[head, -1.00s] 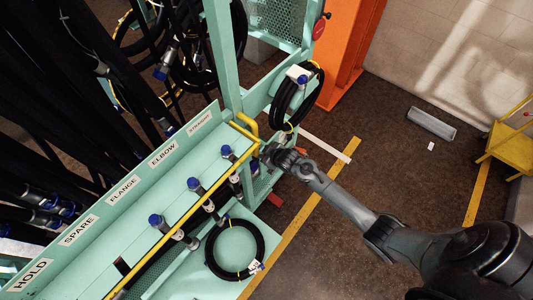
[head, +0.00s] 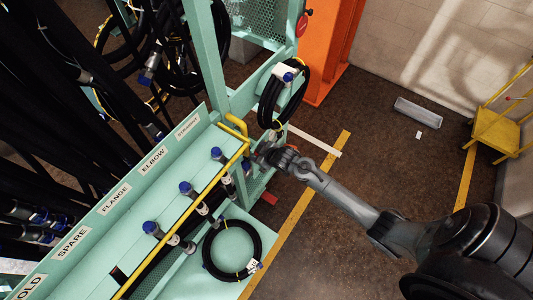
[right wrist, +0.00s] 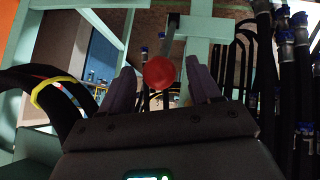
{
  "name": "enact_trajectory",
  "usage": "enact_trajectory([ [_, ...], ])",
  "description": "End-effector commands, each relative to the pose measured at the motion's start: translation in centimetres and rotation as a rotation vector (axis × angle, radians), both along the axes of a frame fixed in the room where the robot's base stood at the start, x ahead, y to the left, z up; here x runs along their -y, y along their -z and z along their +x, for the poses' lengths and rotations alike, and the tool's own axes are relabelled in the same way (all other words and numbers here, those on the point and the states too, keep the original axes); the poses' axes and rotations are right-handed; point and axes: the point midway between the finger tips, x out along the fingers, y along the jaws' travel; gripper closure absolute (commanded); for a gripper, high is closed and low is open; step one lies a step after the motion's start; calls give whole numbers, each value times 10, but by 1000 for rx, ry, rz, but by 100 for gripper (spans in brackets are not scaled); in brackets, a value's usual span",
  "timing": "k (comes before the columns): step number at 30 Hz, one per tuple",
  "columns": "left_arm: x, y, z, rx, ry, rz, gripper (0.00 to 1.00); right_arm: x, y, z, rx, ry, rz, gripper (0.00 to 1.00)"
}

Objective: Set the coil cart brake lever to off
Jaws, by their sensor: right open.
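The green coil cart (head: 207,60) stands at the centre of the head view. In the right wrist view a red ball knob (right wrist: 159,72) sits on the end of a grey metal lever (right wrist: 170,35). My right gripper (right wrist: 161,84) is open, with one finger on each side of the knob and a visible gap around it. In the head view my right gripper (head: 262,152) is beside the cart's post, below a hanging hose coil; its fingertips and the lever are hard to make out there. My left gripper is not in view.
A black hose coil (head: 284,95) hangs just above the right gripper. A yellow rail (head: 190,212) runs along the labelled rack (head: 118,195) with blue-capped fittings. Another coil (head: 232,250) lies on the lower shelf. An orange post (head: 335,50) stands behind; the floor at right is mostly clear.

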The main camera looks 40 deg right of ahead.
Motion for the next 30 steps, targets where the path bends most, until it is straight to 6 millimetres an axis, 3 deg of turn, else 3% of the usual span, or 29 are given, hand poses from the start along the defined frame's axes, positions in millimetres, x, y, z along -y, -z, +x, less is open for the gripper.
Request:
enact_trajectory([
  [6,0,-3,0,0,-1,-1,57,-1,-26,-26,1,0,-1,38],
  [15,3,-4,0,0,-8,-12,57,-3,-49,-50,1,0,0,38],
  [30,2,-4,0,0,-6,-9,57,-3,-53,-53,1,0,0,38],
])
